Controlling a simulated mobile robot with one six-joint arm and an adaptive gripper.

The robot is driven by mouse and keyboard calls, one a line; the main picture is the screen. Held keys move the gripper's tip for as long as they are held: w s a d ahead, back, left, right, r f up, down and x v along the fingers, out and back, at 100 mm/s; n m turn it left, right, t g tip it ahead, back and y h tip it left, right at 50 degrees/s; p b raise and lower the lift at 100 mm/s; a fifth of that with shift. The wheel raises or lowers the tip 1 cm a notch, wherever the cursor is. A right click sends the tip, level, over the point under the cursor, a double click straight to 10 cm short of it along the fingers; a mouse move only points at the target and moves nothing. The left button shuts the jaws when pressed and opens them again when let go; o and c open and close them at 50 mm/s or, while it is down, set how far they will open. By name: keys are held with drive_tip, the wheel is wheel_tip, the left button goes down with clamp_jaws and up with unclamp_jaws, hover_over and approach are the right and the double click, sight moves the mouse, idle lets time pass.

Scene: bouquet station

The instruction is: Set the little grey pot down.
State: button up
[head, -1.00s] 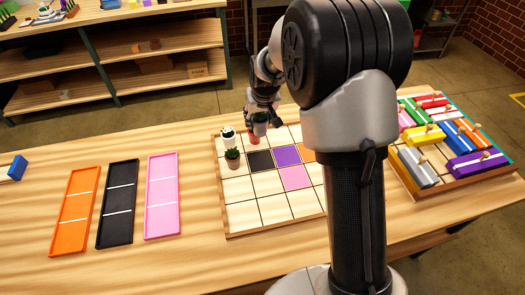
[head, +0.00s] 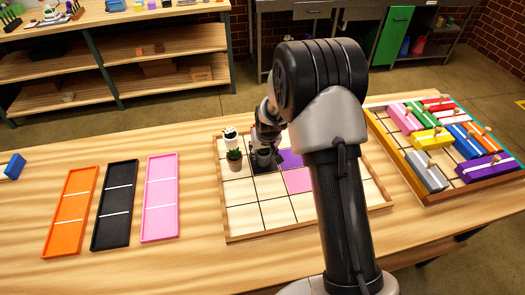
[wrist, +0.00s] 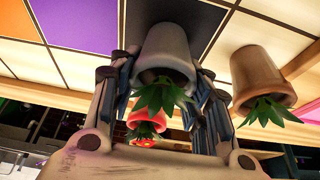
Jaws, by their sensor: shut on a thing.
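The little grey pot (wrist: 168,52), with a green leafy plant, is between the fingers of my gripper (wrist: 165,95), which is shut on it. The wrist view appears upside down. In the head view my gripper (head: 264,150) and the grey pot (head: 264,159) are low over the gridded board (head: 243,219). They are at the black tile (head: 268,184), beside a tan potted plant (head: 234,164). In the wrist view the pot's base overlaps the dark tile (wrist: 140,14). I cannot tell whether it touches.
The tan pot (wrist: 257,78) stands close beside my fingers. A red pot (wrist: 145,122) shows beyond the grey one. A white item (head: 231,138) stands behind the tan pot. Orange, black and pink trays (head: 160,198) lie left. A box of coloured blocks (head: 448,194) is right. The board's front squares are empty.

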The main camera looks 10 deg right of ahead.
drive_tip(key=shift+r, duration=0.15)
drive_tip(key=shift+f, duration=0.2)
drive_tip(key=o, duration=1.4)
